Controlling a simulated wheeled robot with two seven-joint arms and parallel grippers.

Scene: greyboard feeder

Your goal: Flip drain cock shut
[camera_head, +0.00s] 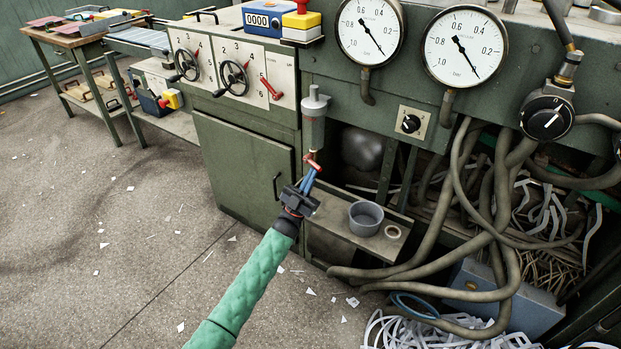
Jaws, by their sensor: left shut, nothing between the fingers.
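The drain cock (314,161) has a small red lever and sits at the bottom of a grey cylindrical trap (314,120) on the green machine's front. My left gripper (310,176), on a green-sleeved arm from the lower left, is shut with its blue fingers pointing up. Its fingertips are at or just below the red lever; I cannot tell whether they touch it. Nothing shows between the fingers. The fingers partly cover the cock, so the lever's exact position is hard to read. My right gripper is not in view.
A grey cup (366,218) stands on a small shelf (340,212) right of the gripper. Thick hoses (470,200) and paper strips crowd the right side. Two vacuum gauges (465,46) and a black knob (546,117) sit above. The floor (110,240) at left is open, with paper scraps.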

